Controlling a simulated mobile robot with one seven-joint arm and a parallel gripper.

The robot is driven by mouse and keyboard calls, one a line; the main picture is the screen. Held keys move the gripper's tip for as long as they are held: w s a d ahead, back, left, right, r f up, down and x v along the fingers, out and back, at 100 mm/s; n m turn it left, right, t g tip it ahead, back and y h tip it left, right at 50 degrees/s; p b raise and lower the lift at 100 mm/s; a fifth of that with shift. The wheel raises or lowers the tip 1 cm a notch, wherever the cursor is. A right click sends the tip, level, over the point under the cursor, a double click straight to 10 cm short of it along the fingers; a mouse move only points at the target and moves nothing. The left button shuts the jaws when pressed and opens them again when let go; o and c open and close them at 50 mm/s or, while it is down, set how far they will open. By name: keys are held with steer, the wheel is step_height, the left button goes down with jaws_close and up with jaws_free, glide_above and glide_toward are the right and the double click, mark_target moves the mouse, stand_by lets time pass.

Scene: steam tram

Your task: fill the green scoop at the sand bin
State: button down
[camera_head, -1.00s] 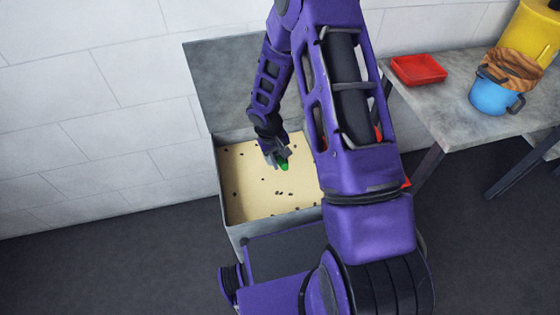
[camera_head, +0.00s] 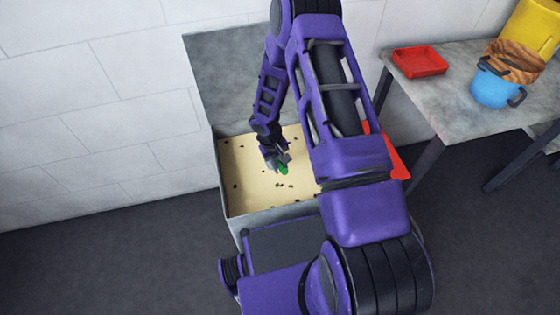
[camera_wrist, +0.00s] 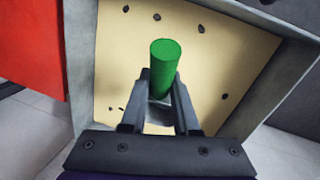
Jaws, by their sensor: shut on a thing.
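The sand bin (camera_head: 229,190) is a grey metal box with its lid (camera_head: 225,80) standing open against the wall. Pale sand (camera_head: 250,185) with several dark specks lies inside; it also fills much of the wrist view (camera_wrist: 125,50). My gripper (camera_head: 279,163) is over the sand inside the bin's outline. In the wrist view my gripper (camera_wrist: 160,95) is shut on the green handle of the scoop (camera_wrist: 164,62). The green scoop also shows as a small patch in the head view (camera_head: 284,169). Its bowl is mostly hidden, and I cannot tell whether it holds sand.
A grey table (camera_head: 440,100) at the right bears a red tray (camera_head: 419,62), a blue pot (camera_head: 495,88) and a yellow container (camera_head: 535,40). A red panel (camera_wrist: 30,45) stands beside the bin. White wall (camera_head: 90,120) lies behind; dark floor (camera_head: 110,250) is clear at left.

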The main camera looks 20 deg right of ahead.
steer(key=shift+w+f+b, duration=1.25)
steer(key=shift+f+b, duration=1.25)
steer(key=shift+f, duration=3.55)
steer(key=shift+w+f+t+b, duration=0.7)
steer(key=shift+w+t+b, duration=0.25)
steer(key=shift+w, duration=2.2)
steer(key=s+r+t+p, duration=0.2)
steer(key=s+r+p, duration=0.1)
steer(key=r, duration=1.5)
steer(key=shift+a+p, duration=0.25)
steer(key=shift+p, duration=0.25)
